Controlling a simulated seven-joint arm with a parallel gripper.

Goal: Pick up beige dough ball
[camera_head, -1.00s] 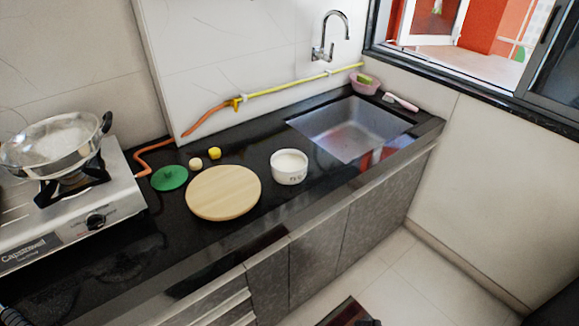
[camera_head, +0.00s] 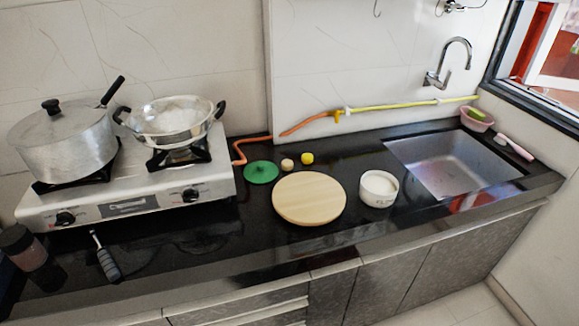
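The beige dough ball (camera_head: 287,165) sits on the black countertop behind the round wooden board (camera_head: 309,198). It lies between a green disc (camera_head: 261,172) on its left and a small yellow object (camera_head: 307,158) on its right, apart from both. It is small and round and fully in view. My gripper is not in view.
A white bowl (camera_head: 378,188) stands right of the board, with the sink (camera_head: 455,165) beyond it. On the left, a stove (camera_head: 130,190) holds a lidded pot (camera_head: 64,140) and a steel pan (camera_head: 172,122). An orange and yellow hose (camera_head: 400,105) runs along the wall.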

